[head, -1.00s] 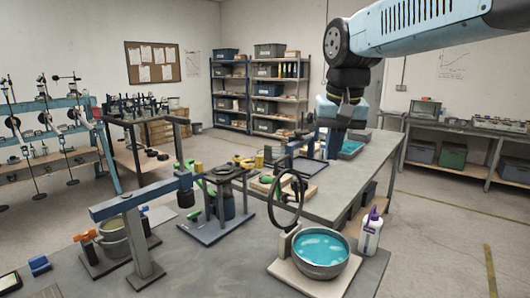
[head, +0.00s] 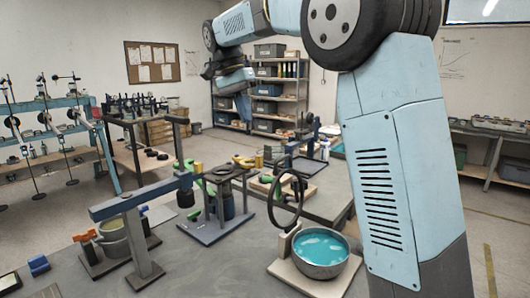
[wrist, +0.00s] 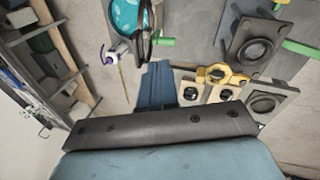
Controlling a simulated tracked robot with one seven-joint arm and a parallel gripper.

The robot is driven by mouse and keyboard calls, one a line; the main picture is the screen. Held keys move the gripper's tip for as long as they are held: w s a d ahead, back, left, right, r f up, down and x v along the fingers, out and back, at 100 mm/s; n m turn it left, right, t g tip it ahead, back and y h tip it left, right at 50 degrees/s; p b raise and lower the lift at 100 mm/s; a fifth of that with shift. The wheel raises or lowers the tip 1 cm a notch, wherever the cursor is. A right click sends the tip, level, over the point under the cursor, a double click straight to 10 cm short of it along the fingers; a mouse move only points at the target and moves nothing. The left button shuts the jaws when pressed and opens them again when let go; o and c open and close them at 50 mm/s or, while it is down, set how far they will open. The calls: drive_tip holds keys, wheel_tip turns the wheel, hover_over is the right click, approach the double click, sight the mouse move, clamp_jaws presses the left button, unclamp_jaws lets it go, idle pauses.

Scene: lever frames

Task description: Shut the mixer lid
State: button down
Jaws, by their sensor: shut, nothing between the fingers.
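The mixer is a metal bowl (head: 320,250) holding teal liquid, on a pale base (head: 312,284) at the front of the near bench. Its lid, a black ring (head: 303,192), stands upright, hinged beside the bowl. The wrist view shows the bowl (wrist: 124,14) at the top with the dark lid (wrist: 147,22) edge-on beside it. My gripper (head: 243,106) is raised well beyond and to the left of the lid in the head view, apart from it. Its blue fingers (wrist: 157,84) are closed together and empty.
A blue lever frame (head: 140,215) and a dark stand with green handles (head: 215,215) stand left of the mixer. Yellow-topped blocks (wrist: 220,75) lie below my gripper. A white bottle with a purple cap (wrist: 107,54) stands near the bowl. My arm covers the right side.

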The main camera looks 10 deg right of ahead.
drive_tip(key=s+d+f, duration=0.3)
drive_tip(key=d+f, duration=0.2)
drive_tip(key=f, duration=0.5)
drive_tip(key=shift+d+f, duration=0.2)
drive_tip(key=shift+d, duration=0.2)
